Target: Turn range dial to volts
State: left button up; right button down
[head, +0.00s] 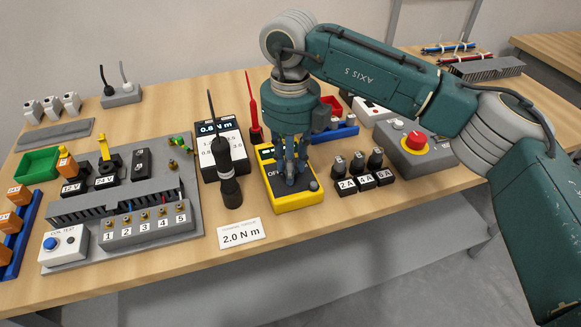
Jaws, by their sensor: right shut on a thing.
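A yellow multimeter (295,201) lies on the wooden bench near the front middle. Its face is dark grey, with a small lit display at the top and the letters "OFF" showing at the left of the dial area. My right gripper (291,178) points down over the middle of the meter's face and is shut on the range dial, which the fingers mostly hide. I cannot read which setting the dial points to. A red probe (254,110) stands upright behind the meter. My left gripper is not in view.
A black screwdriver (229,175) stands left of the meter, before a torque display box (222,160). A "2.0 N m" card (240,233) lies in front. Labelled fuses (366,180) and a red stop button (414,140) are to the right. A terminal board (150,230) is left.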

jog(key=shift+w+r+m, duration=0.1)
jog(key=shift+r+m, duration=0.1)
jog(key=shift+m, duration=0.1)
jog(key=c, duration=1.6)
grip_release()
jog(key=shift+o, duration=1)
notch_tip(320, 180, up, 12)
jog(key=shift+f, duration=0.1)
